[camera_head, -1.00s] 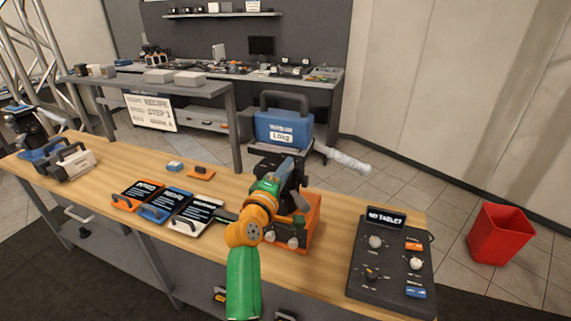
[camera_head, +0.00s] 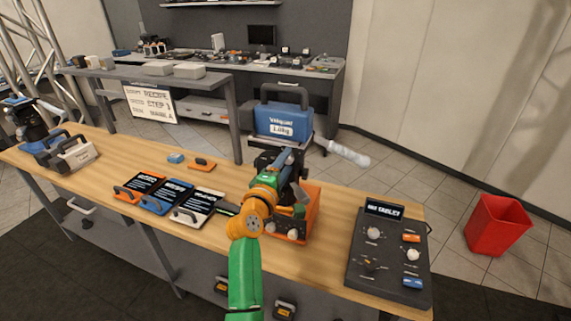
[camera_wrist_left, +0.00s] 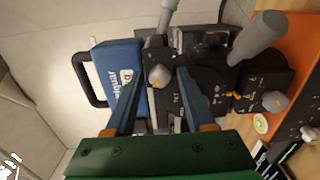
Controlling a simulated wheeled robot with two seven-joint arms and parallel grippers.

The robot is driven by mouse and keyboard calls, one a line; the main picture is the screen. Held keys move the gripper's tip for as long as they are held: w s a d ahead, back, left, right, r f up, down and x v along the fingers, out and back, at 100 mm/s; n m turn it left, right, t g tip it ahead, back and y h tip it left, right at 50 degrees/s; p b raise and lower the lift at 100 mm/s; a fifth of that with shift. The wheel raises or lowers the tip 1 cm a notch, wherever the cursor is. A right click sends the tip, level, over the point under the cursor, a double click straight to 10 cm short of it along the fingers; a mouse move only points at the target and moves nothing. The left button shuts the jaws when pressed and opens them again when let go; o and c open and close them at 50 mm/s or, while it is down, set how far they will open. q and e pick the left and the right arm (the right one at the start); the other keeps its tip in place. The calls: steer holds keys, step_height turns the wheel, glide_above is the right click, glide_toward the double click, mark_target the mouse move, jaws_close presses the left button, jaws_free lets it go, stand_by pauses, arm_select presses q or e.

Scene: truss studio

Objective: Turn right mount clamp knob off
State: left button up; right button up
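My left gripper (camera_head: 292,158) is at the dark stand behind the orange box (camera_head: 311,215), below the blue weight block (camera_head: 284,122). In the left wrist view its two blue fingers (camera_wrist_left: 160,78) are apart. A round grey knob (camera_wrist_left: 159,76) on a black panel (camera_wrist_left: 205,90) lies between the fingertips, with gaps visible on both sides. Another grey knob (camera_wrist_left: 274,101) sits to the right near the orange surface. I cannot tell which knob is the right mount clamp knob from its label. In the head view my arm hides much of the stand. My right gripper is not in view.
A dark control panel (camera_head: 357,279) with several knobs lies at the right of the wooden table (camera_head: 115,155). Three labelled cards (camera_head: 168,194) with handles lie to the left. A pale cylinder (camera_head: 348,153) sticks out right of the stand. A red bin (camera_head: 497,225) stands on the floor.

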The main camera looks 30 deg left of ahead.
arm_select(q)
steer(key=p+v, duration=0.2)
steer(key=v, duration=0.5)
stand_by(0.3)
steer(key=shift+a, duration=0.1)
